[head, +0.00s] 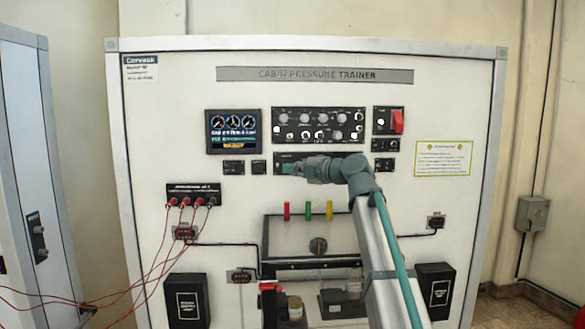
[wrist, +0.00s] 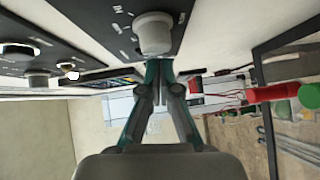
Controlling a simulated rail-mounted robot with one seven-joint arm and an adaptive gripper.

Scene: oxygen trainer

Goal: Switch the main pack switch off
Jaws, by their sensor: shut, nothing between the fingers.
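My gripper (head: 290,168) is shut and empty, in front of a small black panel (head: 283,157) in the middle of the white trainer board (head: 230,230). The gripper hides most of that panel in the head view. In the wrist view the shut fingertips (wrist: 160,68) are close to a grey round knob (wrist: 153,33) on a black plate; I cannot tell whether they touch. No label that I can read marks the main pack switch, so I cannot tell which control it is or how it is set.
A black knob panel (head: 319,125), a screen (head: 233,131) and a red switch (head: 398,121) are above my gripper. Red, green and yellow handles (head: 308,211) stand out below. Red cables (head: 165,235) hang at the left. A yellow-edged notice (head: 444,158) is at the right.

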